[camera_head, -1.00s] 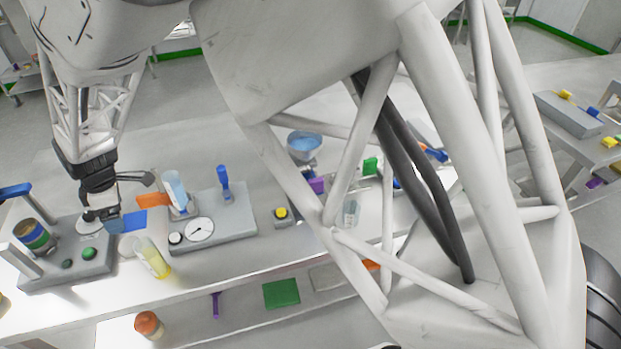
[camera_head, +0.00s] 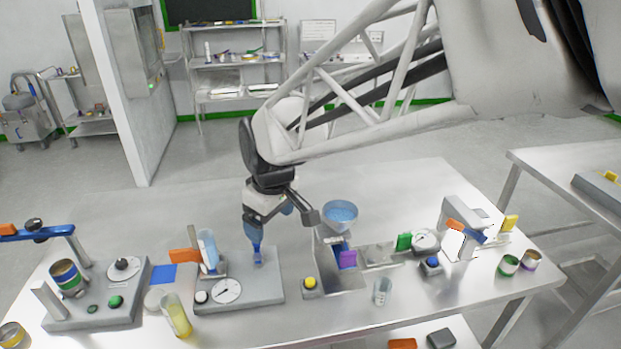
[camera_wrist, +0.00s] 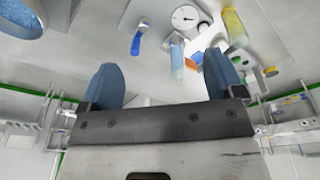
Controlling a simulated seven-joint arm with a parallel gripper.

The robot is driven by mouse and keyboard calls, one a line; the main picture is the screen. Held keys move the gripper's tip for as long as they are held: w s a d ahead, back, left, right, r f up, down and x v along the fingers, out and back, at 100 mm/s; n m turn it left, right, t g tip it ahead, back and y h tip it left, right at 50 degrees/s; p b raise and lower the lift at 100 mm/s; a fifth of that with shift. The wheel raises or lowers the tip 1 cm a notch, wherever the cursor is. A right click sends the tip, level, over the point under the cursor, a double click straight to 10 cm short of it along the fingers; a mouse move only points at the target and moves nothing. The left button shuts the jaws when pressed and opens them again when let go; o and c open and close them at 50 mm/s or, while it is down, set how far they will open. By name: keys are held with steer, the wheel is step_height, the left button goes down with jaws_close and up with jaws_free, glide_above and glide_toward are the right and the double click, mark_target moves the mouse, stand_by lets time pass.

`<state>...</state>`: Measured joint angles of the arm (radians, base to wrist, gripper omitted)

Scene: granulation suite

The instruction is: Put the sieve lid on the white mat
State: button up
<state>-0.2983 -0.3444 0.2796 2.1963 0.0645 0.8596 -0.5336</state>
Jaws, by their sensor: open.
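A pale disc with a dark knob, which looks like the sieve lid (camera_head: 122,268), lies on the grey shaker base at the left in the head view. A pale flat round patch, perhaps the white mat (camera_head: 153,298), lies right of that base, partly behind the yellow cylinder; I cannot tell for sure. My gripper (camera_head: 279,212) is above the table, right of both, near the blue-handled gauge device. In the wrist view its two blue fingers (camera_wrist: 160,80) are wide apart with nothing between them.
The sieve stack (camera_head: 67,277) stands on the shaker base beside a blue arm (camera_head: 38,236). A yellow cylinder (camera_head: 177,315), a gauge device (camera_head: 245,288) with an upright blue handle (camera_head: 255,240), and a blue bowl (camera_head: 341,215) stand nearby. The table behind them is clear.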

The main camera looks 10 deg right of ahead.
steer(key=s+d+r+m+t+h, duration=0.1)
steer(key=s+d+r+m, duration=0.1)
steer(key=s+d+m, duration=0.7)
steer(key=s+d, duration=0.6)
steer(key=s, duration=0.2)
steer(key=shift+s+d, duration=0.25)
steer(key=shift+d, duration=0.1)
